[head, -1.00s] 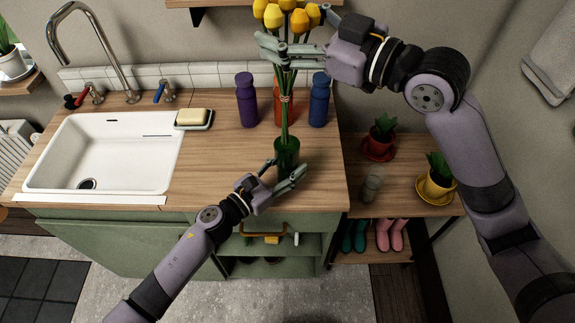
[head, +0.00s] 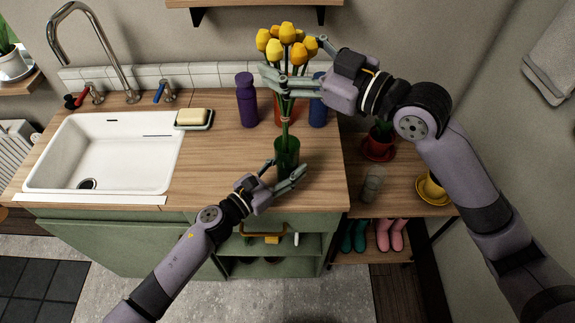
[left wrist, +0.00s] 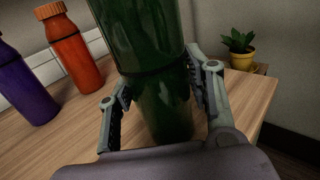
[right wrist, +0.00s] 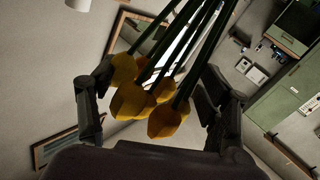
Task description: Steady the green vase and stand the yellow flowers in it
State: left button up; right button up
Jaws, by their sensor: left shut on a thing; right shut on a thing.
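The green vase (head: 287,152) stands upright on the wooden counter near its front edge. My left gripper (head: 284,176) is shut around its lower part; the dark green glass (left wrist: 150,35) rises between the fingers in the left wrist view. The yellow flowers (head: 287,36) are upright above the vase, their stems bound by a pale tie. My right gripper (head: 284,82) is shut on the stems below the blooms. The stems reach down into the vase mouth; how deep they go is hard to tell. The blooms (right wrist: 165,118) show between the fingers in the right wrist view.
A purple bottle (head: 246,100), an orange bottle (left wrist: 72,50) and a blue bottle (head: 318,112) stand behind the vase. A white sink (head: 105,150) and a soap dish (head: 195,122) are left. A lower bench (head: 400,190) with pots and a glass is right. Counter left of the vase is clear.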

jog(key=o, duration=1.3)
jog(key=v, duration=1.2)
jog(key=shift+c, duration=0.2)
